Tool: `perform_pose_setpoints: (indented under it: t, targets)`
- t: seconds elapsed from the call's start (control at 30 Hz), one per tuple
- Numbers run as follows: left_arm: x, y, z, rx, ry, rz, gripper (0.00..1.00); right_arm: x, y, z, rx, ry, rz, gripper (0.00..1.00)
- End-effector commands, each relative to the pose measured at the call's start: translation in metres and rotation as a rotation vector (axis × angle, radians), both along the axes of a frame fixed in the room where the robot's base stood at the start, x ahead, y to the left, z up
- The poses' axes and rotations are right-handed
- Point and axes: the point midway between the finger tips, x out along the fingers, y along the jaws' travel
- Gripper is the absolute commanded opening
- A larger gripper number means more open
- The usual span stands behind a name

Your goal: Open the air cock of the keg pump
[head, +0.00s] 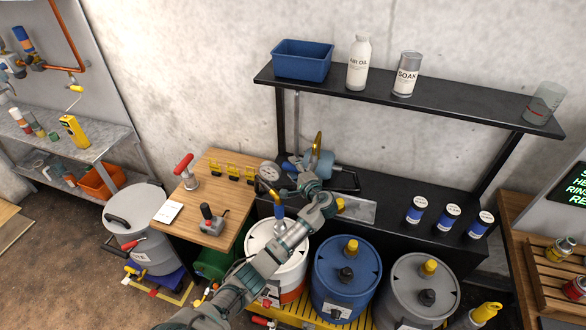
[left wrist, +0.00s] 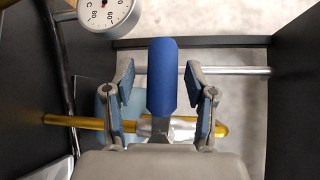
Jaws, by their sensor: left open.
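In the head view my left gripper (head: 294,164) reaches over the white drum (head: 262,240) to the dark bench. The left wrist view shows it open, with one finger on each side of a blue lever handle (left wrist: 163,75). The handle stands between the fingers with gaps on both sides, so they are not closed on it. Its shank meets a silver fitting (left wrist: 158,130) on a gold pipe (left wrist: 82,122). I cannot tell for certain which part is the keg pump's air cock. My right gripper is not in view.
A dial gauge (head: 269,172) is close to the gripper. A black shelf (head: 440,102) with bottles and a blue bin (head: 302,60) hangs above. A blue drum (head: 345,300) and a grey drum (head: 410,292) stand right of my arm. A wooden table (head: 228,165) is left.

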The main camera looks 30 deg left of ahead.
Motion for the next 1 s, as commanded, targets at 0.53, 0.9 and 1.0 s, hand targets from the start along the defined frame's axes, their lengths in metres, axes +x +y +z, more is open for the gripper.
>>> perform_pose_setpoints:
  t: [0.53,0.9,1.0]
  targets:
    - [0.0034,0.0055,-0.0006,-0.001,-0.001,0.0,0.13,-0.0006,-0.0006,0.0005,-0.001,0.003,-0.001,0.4]
    - [0.0031,0.0076,-0.0018,0.009,0.005,0.0,0.0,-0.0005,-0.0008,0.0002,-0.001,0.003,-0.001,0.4]
    - [0.0029,0.0126,-0.0008,0.031,0.011,0.002,0.0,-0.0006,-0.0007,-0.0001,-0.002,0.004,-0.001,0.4]
